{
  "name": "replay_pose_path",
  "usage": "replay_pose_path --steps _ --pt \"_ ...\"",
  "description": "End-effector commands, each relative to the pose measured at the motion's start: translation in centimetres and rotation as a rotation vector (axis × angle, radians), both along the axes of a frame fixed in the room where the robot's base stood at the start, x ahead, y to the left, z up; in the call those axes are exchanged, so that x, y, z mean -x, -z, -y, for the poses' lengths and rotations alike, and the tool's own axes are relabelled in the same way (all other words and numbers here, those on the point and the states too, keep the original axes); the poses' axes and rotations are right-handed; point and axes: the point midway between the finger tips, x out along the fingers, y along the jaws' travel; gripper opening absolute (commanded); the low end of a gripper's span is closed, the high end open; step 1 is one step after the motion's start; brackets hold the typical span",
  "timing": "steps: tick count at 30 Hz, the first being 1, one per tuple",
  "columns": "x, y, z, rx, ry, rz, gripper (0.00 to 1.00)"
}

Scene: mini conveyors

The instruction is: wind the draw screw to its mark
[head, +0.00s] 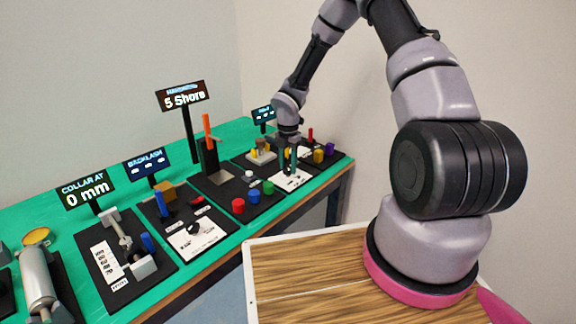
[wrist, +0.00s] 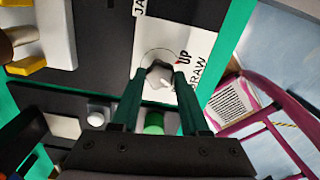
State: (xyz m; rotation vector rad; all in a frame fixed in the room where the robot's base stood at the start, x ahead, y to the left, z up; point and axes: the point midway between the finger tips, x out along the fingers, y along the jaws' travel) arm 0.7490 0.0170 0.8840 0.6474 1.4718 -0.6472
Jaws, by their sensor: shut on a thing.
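My gripper (wrist: 165,78) has dark green fingers closed around a dark knob (wrist: 158,70) with a white pointer-shaped part, which I take to be the draw screw. The knob stands on a white card (wrist: 205,45) printed "UP" and "RAW", partly cut off, with a thin circle drawn around it. A small red mark shows beside "UP". In the head view my gripper (head: 290,168) points down over the far station's white card (head: 292,182), and the knob is hidden there.
A green button (wrist: 154,122) and a white button (wrist: 97,115) sit close by the fingers. A grey block with yellow parts (wrist: 45,40) stands at the left. The far display (head: 263,113) is too small to read. Other stations line the green bench (head: 60,240) towards the left.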

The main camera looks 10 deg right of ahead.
Motion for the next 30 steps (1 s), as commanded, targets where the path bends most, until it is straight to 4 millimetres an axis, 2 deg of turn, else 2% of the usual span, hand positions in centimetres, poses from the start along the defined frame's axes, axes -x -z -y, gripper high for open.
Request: replay_pose_path --steps 12,13,15,25,30 --pt "-0.1 0.0 -0.1 -0.001 -0.009 0.002 0.00" --pt "-0.1 0.0 -0.1 -0.001 -0.009 0.002 0.52" --pt "-0.1 0.0 -0.1 -0.001 -0.008 0.002 0.75" --pt "0.0 -0.2 0.0 -0.001 -0.006 0.001 0.75" --pt "-0.1 -2.1 0.1 0.000 -0.004 0.003 0.75"
